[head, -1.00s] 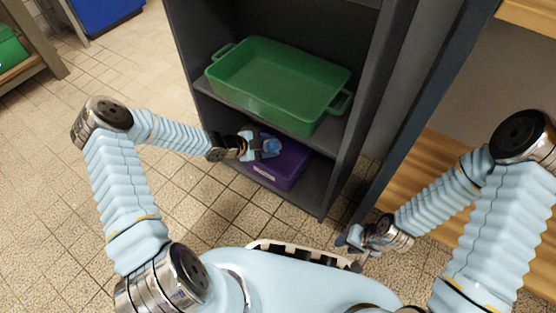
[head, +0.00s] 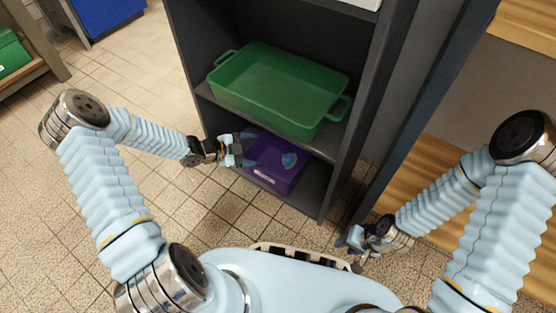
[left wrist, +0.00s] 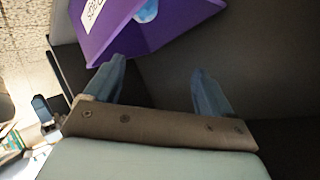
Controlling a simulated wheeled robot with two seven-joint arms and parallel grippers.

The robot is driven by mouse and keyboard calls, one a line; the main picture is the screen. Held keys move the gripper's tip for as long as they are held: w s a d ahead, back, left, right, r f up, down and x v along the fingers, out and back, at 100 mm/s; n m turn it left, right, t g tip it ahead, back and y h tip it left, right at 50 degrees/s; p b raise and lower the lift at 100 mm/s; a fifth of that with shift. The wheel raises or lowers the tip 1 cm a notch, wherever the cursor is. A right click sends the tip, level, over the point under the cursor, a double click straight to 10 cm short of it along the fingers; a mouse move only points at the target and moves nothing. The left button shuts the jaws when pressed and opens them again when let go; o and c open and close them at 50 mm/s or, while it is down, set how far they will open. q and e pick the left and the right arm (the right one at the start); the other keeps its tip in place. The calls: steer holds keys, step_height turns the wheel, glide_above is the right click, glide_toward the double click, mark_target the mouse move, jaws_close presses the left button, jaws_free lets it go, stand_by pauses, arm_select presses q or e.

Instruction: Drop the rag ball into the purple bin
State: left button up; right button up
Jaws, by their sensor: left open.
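The purple bin (head: 283,181) stands on the lower shelf of the dark rack, and it also shows at the top of the left wrist view (left wrist: 118,30). The light-blue rag ball (head: 289,160) lies inside the bin. Part of it shows at the top edge of the left wrist view (left wrist: 147,10). My left gripper (head: 245,150) is open and empty, beside the bin's left side and apart from the ball. Its two fingers show in the left wrist view (left wrist: 158,85) with nothing between them. My right gripper (head: 352,247) is low at the right, and its jaws are too small to judge.
A green tray (head: 222,82) sits on the shelf above the bin, close over my left gripper. The dark rack's right side wall (head: 365,110) stands between the bin and a wooden surface (head: 440,170). Tiled floor (head: 130,75) is open to the left.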

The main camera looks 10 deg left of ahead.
arm_select(q)
steer(key=p+v, duration=0.1)
steer(key=v, duration=0.5)
steer(key=shift+s+a, duration=0.1)
